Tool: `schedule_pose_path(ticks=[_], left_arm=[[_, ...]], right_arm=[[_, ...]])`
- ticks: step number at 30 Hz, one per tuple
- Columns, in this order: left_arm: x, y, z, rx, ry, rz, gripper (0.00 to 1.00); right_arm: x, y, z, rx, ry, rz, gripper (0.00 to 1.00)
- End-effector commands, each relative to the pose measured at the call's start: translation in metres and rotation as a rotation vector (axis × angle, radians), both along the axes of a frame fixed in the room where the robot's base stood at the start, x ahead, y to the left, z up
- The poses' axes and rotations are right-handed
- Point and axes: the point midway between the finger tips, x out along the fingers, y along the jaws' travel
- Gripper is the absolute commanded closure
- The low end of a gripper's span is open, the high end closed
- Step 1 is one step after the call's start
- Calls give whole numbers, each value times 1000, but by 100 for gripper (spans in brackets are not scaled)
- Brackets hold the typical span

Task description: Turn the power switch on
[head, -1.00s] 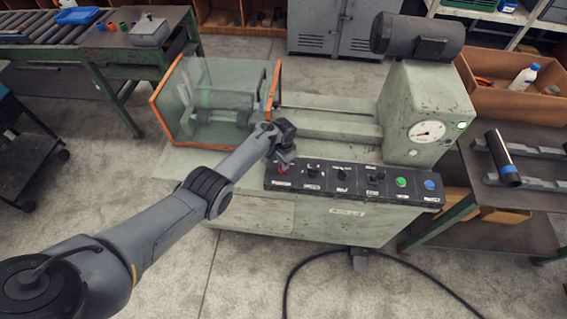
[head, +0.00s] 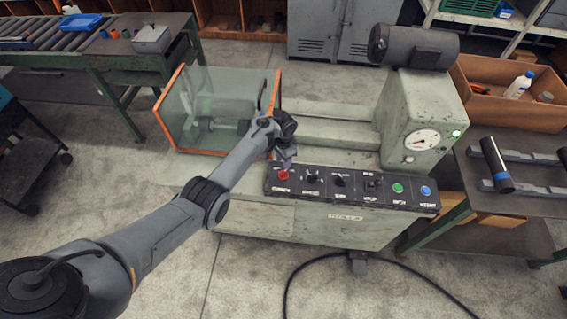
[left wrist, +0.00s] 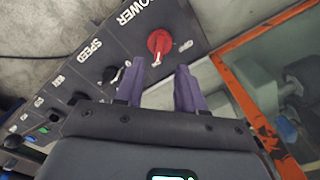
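The power switch is a red rotary knob at the left end of the black control panel (head: 325,192), and the knob (head: 284,175) is in plain view in the head view. In the left wrist view the red knob (left wrist: 160,41) sits beside the word POWER, just beyond my fingertips. A pale pointer mark shows on its lower edge; the small labels around it are too blurred to read surely. My left gripper (head: 286,163) is just behind and above the knob. Its purple fingers (left wrist: 160,68) are apart with nothing between them. My right gripper is not in view.
The panel also carries a black SPEED knob (left wrist: 110,73), other dark switches, a green button (head: 398,188) and a blue button (head: 426,191). An orange-framed clear guard (head: 160,105) stands close to my left gripper. A green lamp (head: 456,134) glows by the dial.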

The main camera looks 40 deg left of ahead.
Motion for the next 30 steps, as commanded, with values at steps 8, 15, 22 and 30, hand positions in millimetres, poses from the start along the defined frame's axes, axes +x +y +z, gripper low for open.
schedule_pose_path(ticks=[8, 15, 22, 30], left_arm=[[0, -1, 32, -1, 0, -2, 62], [0, 0, 36, 0, 0, -1, 62], [0, 0, 36, 0, 0, -1, 62], [-11, 1, 25, 28, -7, 5, 62]], right_arm=[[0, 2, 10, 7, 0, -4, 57], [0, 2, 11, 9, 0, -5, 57], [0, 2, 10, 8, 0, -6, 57], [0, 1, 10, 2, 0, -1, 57]])
